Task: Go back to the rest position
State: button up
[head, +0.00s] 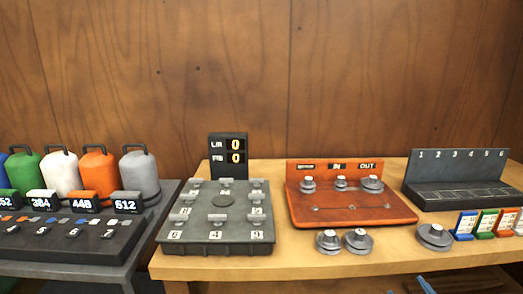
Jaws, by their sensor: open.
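My gripper and arm do not show in the head view. A wooden table (300,262) stands in front of me. On it are a dark grey slab (170,247) with small grey handled pieces and white numbers, and an orange board (400,214) labelled IN and OUT. Several grey knobbed discs stand along the orange board's back. A pair of similar discs (327,241) lies on the table in front of it, and another disc (434,237) lies farther right.
A black display (228,150) reads 0 and 0. A dark numbered rack (455,194) stands at right, with coloured cards (487,223) before it. At left, a dark table holds coloured canisters (99,170) and a numbered black panel (80,240). A wooden wall closes the back.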

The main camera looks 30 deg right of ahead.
jog(key=s+a+r+n+y, duration=0.1)
jog(key=s+a+n+y, duration=0.2)
jog(key=s+a+n, duration=0.2)
jog(key=s+a+r+n+y, duration=0.2)
jog(key=s+a+n, duration=0.4)
jog(key=a+n, duration=0.6)
jog(key=s+a+r+n+t+y, duration=0.1)
jog(key=s+a+n+y, duration=0.3)
jog(key=a+n, duration=0.5)
jog(key=s+r+n, duration=0.1)
jog(key=s+n, duration=0.1)
jog(key=n, duration=0.7)
jog(key=shift+s, duration=0.25)
